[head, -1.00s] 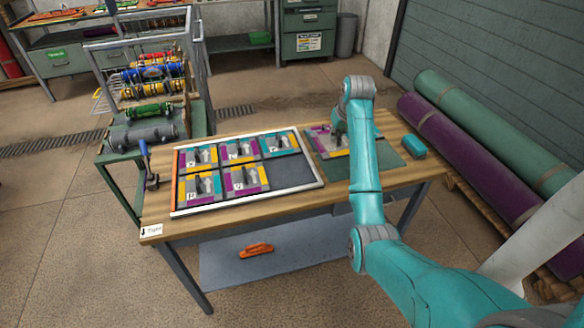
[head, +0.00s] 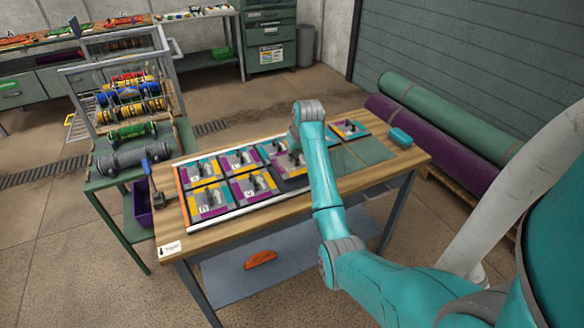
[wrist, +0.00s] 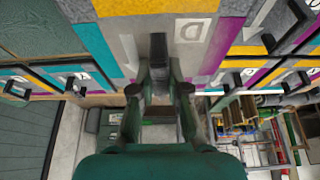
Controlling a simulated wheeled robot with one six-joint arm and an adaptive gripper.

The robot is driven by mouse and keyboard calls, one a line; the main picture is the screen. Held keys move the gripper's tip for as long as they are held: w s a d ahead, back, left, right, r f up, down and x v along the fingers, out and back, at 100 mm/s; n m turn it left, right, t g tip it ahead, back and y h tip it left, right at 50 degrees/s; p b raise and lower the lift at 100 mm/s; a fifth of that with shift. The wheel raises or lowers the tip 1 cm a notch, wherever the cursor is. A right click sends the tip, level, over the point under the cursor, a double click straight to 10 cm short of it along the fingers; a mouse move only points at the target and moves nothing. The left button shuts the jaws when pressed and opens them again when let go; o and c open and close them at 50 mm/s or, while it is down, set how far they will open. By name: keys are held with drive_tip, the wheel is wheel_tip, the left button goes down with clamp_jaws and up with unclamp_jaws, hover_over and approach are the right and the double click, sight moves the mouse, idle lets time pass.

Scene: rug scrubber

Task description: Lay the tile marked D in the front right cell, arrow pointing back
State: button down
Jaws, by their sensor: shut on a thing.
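The tile marked D (wrist: 190,35) has yellow, purple, teal and grey parts and a pale arrow beside its letter. My gripper (wrist: 160,85) is shut on the tile's dark upright grip. In the head view the held tile (head: 289,163) is at the right end of the framed tray (head: 232,225), partly hidden by my arm. The dark, bare front right cell (head: 294,183) shows just in front of it.
Other lettered tiles with upright grips fill the tray's left and middle cells. Another tile (head: 349,129) lies by the green mat (head: 372,150). A teal block (head: 400,138) is at the table's right. A lever clamp (head: 152,180) stands left of the tray.

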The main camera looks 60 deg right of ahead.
sight(294, 165)
drive_tip(key=shift+f, duration=2.6)
drive_tip(key=c, duration=1.2)
unclamp_jaws()
drive_tip(key=shift+f, duration=0.1)
drive_tip(key=shift+o, duration=0.2)
drive_tip(key=shift+d, duration=0.1)
drive_tip(key=v, duration=1.2)
drive_tip(key=shift+s, duration=0.1)
